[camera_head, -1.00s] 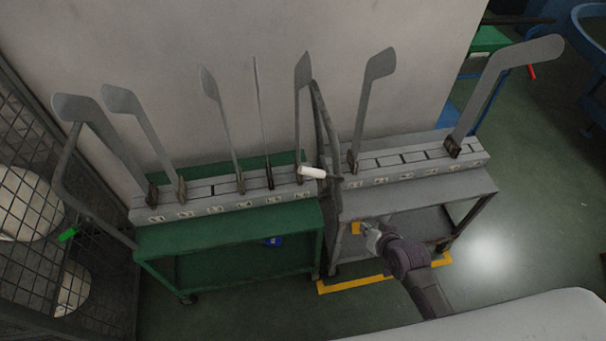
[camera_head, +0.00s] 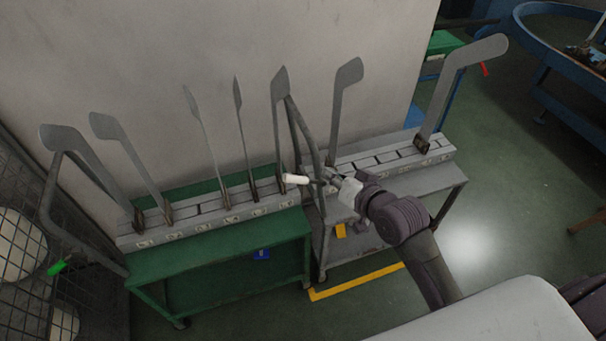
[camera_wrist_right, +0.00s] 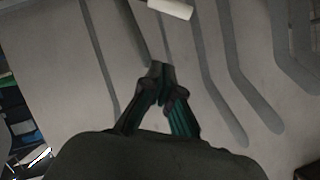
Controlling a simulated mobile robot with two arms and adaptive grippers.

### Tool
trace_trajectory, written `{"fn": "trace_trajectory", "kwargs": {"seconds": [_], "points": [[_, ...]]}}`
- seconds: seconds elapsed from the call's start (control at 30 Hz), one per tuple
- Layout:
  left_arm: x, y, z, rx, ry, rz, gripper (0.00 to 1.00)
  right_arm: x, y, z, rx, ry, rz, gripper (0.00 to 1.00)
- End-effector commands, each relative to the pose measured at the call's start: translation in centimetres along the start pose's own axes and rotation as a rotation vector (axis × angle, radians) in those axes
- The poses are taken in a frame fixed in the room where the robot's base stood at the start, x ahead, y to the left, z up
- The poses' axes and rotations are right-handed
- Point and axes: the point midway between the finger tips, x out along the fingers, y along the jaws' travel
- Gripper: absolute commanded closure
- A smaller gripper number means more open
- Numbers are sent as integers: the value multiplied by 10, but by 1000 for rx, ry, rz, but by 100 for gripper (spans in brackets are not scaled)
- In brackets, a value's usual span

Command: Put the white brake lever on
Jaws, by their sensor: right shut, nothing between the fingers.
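The white brake lever (camera_head: 295,179) shows as a short white cylinder on a darker end. It stands out near the facing ends of the two carts, in front of the right end of the green cart's block. It also shows at the top edge of the right wrist view (camera_wrist_right: 171,9). My right gripper (camera_head: 326,177) is just right of it in the head view. In the wrist view its fingertips (camera_wrist_right: 160,72) are together and empty, with a gap in the picture between them and the white lever. Whether they touch the lever's dark part cannot be told. My left gripper is not in view.
A green cart (camera_head: 220,258) carries a slotted block with several upright grey boards. A grey cart (camera_head: 440,184) beside it holds another block with two boards. A dark bent tube handle (camera_head: 302,135) stands between them. A mesh cage (camera_head: 20,180) is at the left.

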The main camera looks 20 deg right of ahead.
Motion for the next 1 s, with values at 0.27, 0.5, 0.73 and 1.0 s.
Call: {"fn": "trace_trajectory", "kwargs": {"seconds": [0.27,0.5,0.73,1.0], "points": [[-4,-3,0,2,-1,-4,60,47,-1,-1,2,0,-1,100],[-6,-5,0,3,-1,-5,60,97,-1,-1,1,-1,-1,100],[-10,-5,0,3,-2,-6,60,103,0,31,2,-1,0,100],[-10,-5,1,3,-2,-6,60,105,0,40,0,0,0,100]]}}
